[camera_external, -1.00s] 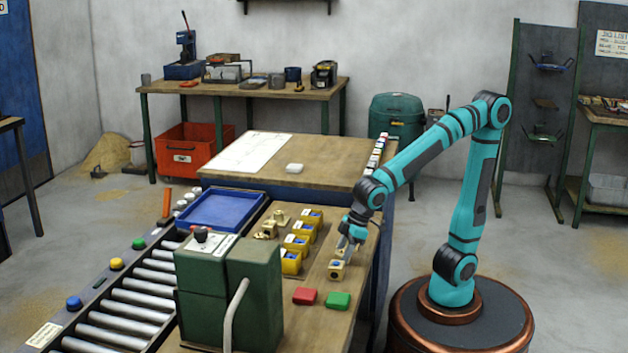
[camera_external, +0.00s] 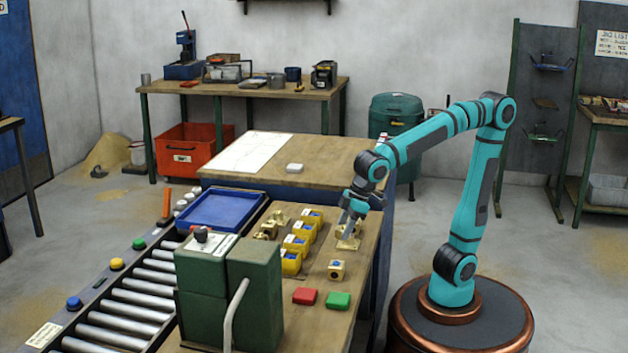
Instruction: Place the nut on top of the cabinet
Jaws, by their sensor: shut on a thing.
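My gripper (camera_external: 347,222) points down over the right part of the wooden bench. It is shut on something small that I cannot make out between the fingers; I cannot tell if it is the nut. Just below the fingertips is a brass piece with a flat base (camera_external: 347,244); whether they touch is unclear. The cabinet (camera_external: 330,170), with a wooden top and dark blue sides, stands behind the bench. A white sheet and a small white block lie on its top.
Several yellow bins (camera_external: 296,244) and brass parts (camera_external: 268,229) are left of my gripper. A blue tray (camera_external: 222,211) lies beyond them. A red block (camera_external: 305,296) and a green block (camera_external: 338,300) lie nearer, beside a green machine (camera_external: 228,290). The cabinet top's right part is clear.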

